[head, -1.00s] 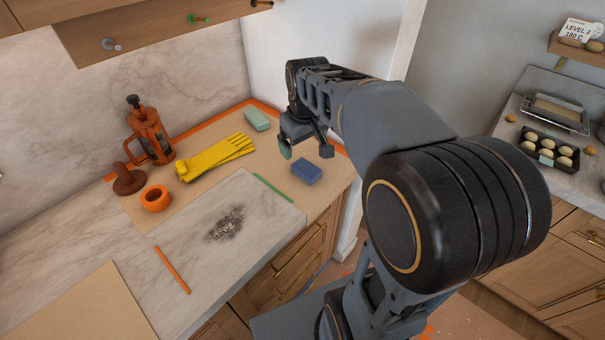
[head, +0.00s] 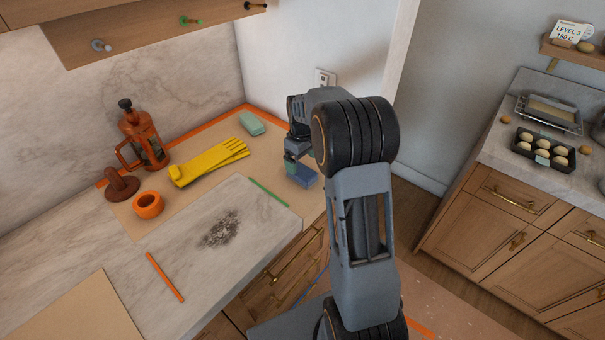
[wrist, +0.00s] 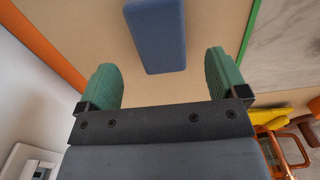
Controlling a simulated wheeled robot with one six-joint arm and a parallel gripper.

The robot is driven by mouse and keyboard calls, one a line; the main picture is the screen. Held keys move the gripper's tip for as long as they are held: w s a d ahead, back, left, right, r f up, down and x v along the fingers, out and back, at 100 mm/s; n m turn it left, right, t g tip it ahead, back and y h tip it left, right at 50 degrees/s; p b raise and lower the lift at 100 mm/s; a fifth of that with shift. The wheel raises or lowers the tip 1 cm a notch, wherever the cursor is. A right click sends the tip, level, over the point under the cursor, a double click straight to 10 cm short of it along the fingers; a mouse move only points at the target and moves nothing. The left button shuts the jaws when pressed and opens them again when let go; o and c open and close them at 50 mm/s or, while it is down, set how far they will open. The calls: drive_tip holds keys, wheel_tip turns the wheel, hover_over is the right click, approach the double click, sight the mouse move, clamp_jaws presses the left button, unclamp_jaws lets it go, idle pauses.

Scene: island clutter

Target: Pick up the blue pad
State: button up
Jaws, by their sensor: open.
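The blue pad (head: 303,177) lies on the tan surface near the right end of the counter in the head view, partly hidden behind my gripper. In the wrist view the blue pad (wrist: 157,32) lies beyond the fingertips, roughly centred between them and cut off by the top edge. My gripper (wrist: 164,75) is open and empty, its two green fingers spread wider than the pad. In the head view my gripper (head: 292,165) is low beside the pad; its far finger is hidden.
A green strip (head: 268,191) lies nearby. A wall (head: 330,60) rises close behind my gripper.

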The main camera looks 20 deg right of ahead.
sight(302, 170)
drive_tip(key=shift+f+p, duration=0.65)
drive_tip(key=shift+f, duration=2.3)
drive_tip(key=shift+c, duration=0.2)
drive_tip(key=c, duration=1)
drive_tip(key=shift+o, duration=0.2)
drive_tip(key=shift+r, duration=0.15)
drive_tip(key=shift+r, duration=0.65)
drive_tip(key=s+a+r+b, duration=0.3)
drive_tip(key=s+a+r, duration=0.6)
drive_tip(key=s+r, duration=0.1)
drive_tip(key=shift+s+a+r+b, duration=0.15)
drive_tip(key=shift+a+r+b, duration=0.2)
drive_tip(key=shift+r, duration=0.4)
